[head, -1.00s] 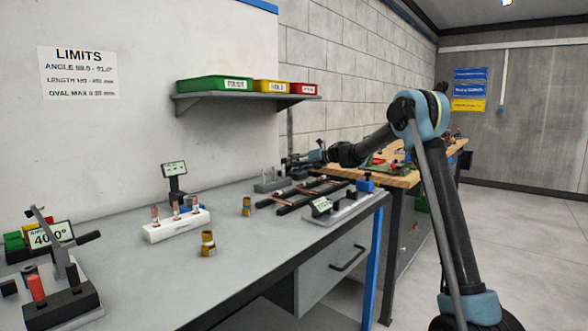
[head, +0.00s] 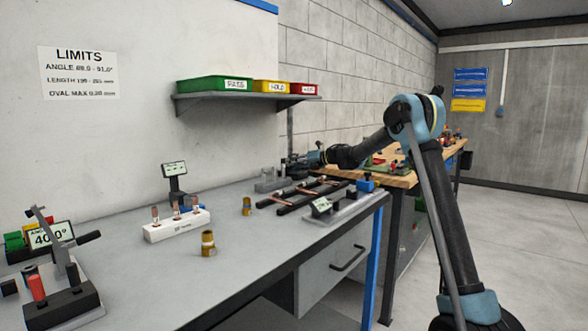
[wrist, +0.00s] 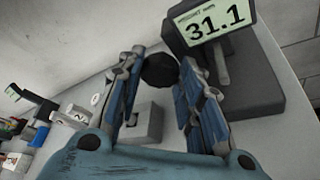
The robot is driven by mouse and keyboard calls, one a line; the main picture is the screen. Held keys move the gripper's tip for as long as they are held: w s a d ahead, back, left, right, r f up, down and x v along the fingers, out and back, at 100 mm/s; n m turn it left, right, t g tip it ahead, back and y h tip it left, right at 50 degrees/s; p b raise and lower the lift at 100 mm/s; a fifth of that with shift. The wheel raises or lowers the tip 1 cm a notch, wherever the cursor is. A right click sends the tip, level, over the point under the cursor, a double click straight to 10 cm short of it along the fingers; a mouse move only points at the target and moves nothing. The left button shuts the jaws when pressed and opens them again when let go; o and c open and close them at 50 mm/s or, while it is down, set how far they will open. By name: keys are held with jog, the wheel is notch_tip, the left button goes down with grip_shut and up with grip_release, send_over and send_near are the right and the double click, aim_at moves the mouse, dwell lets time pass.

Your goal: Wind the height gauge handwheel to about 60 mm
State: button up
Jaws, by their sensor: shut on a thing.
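In the wrist view, the height gauge's display (wrist: 210,22) reads 31.1. The dark round handwheel (wrist: 160,70) sits between the far ends of my gripper's blue fingers (wrist: 158,84). My gripper is shut on this handwheel. In the head view, my gripper (head: 298,160) reaches to the back of the grey bench. The handwheel is too small and covered to make out there.
The grey bench (head: 240,270) holds a white block with copper pieces (head: 176,226), two brass fittings (head: 208,243), dark rails with copper tubes (head: 300,196) and an angle gauge (head: 50,235) reading 40.0°. A shelf (head: 245,97) with green, yellow and red bins hangs above.

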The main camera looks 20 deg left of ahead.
jog(key=shift+w+d, duration=0.1)
jog(key=o, duration=0.8)
jog(key=shift+f, duration=0.1)
jog(key=shift+c, duration=0.2)
jog(key=v, duration=1.2)
jog(key=shift+w, duration=0.1)
